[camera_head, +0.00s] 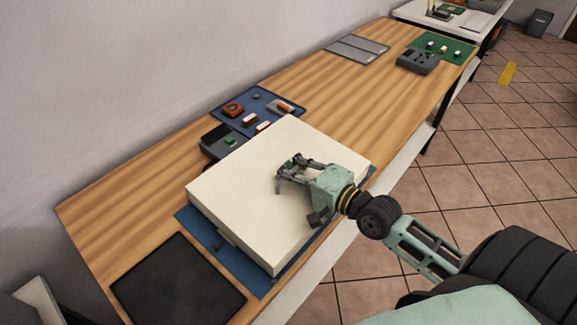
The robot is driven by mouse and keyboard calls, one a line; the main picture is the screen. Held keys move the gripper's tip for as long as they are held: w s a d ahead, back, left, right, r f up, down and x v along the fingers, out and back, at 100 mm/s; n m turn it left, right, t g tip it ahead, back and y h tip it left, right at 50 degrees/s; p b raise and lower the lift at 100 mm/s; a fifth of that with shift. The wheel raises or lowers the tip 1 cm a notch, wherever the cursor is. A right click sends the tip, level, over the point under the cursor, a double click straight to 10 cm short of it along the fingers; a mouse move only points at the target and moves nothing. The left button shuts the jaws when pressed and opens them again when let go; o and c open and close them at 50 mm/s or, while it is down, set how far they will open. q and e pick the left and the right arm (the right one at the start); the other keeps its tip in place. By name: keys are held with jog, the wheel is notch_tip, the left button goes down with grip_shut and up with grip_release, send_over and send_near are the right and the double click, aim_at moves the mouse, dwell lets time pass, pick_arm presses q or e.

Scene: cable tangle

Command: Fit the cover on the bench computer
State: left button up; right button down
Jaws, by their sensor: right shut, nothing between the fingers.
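A large cream box-shaped cover (250,185) sits on a blue mat (232,262) on the wooden bench. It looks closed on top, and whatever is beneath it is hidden. My right gripper (284,172) is over the top face of the cover, fingers pointing left, shut with nothing between the fingers. I cannot tell whether it touches the cover. My left gripper is not in view.
A black mat (178,284) lies at the near left. A blue mat with small parts (262,94) and a dark device (213,143) lie behind the cover. Grey plates (356,48), a grey box (418,62) and a green mat (462,50) are farther off. Mid-bench wood is clear.

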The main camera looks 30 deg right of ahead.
jog(key=shift+f, duration=0.7)
jog(key=c, duration=1.8)
grip_release()
jog(key=shift+s, duration=0.15)
jog(key=shift+s+f, duration=0.15)
jog(key=v, duration=1)
jog(key=shift+r, duration=0.3)
jog(key=shift+v, duration=0.85)
jog(key=shift+r, duration=0.2)
notch_tip(320, 180, up, 6)
jog(key=p, duration=0.6)
jog(key=shift+p, duration=0.3)
